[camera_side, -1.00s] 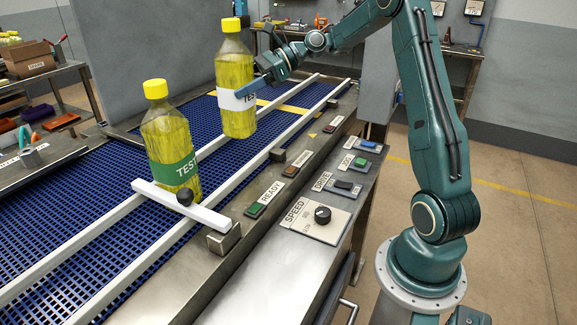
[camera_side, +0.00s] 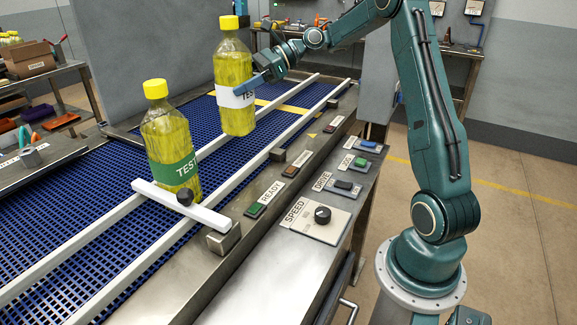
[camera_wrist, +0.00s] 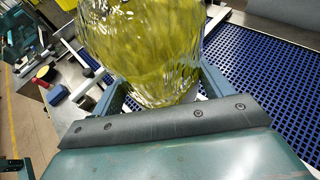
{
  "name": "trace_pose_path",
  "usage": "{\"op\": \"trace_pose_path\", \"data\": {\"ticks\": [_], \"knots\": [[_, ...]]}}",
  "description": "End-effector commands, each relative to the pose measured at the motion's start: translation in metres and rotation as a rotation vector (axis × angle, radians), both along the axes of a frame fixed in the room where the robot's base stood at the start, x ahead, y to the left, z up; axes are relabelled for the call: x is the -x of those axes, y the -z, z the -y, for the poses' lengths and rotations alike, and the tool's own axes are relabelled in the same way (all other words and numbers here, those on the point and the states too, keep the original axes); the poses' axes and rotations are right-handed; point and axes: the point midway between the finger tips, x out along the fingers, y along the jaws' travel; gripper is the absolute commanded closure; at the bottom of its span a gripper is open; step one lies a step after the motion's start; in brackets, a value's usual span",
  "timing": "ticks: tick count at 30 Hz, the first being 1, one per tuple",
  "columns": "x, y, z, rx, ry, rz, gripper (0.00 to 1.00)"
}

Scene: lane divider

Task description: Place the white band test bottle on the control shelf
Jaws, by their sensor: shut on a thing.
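The white band test bottle (camera_side: 235,75), yellow liquid with a yellow cap, is upright above the blue conveyor in the side view. My gripper (camera_side: 252,88) is shut on it at the height of its white band. In the wrist view the bottle (camera_wrist: 150,45) fills the space between my jaws, and its cap and band are out of sight. I cannot tell whether its base touches the belt. I cannot identify the control shelf in these views.
A green band test bottle (camera_side: 170,143) stands in the lane behind a white stop bar (camera_side: 180,206). White rails (camera_side: 95,232) line the blue belt (camera_side: 60,200). Control buttons and a speed knob (camera_side: 322,214) sit on the steel edge. A grey panel (camera_side: 140,55) stands behind.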

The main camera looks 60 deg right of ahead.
Motion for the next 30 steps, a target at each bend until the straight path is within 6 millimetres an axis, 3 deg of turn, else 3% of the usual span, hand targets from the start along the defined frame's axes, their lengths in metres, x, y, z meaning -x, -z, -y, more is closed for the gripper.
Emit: {"op": "trace_pose_path", "data": {"ticks": [5,11,21,30], "knots": [[-0.015,-0.008,-0.017,0.01,-0.022,0.002,0.73],[-0.041,-0.02,-0.051,0.023,-0.056,-0.004,0.73],[-0.084,-0.05,-0.133,0.034,-0.117,-0.003,0.73],[-0.106,-0.081,-0.208,0.024,-0.163,0.011,0.73]]}}
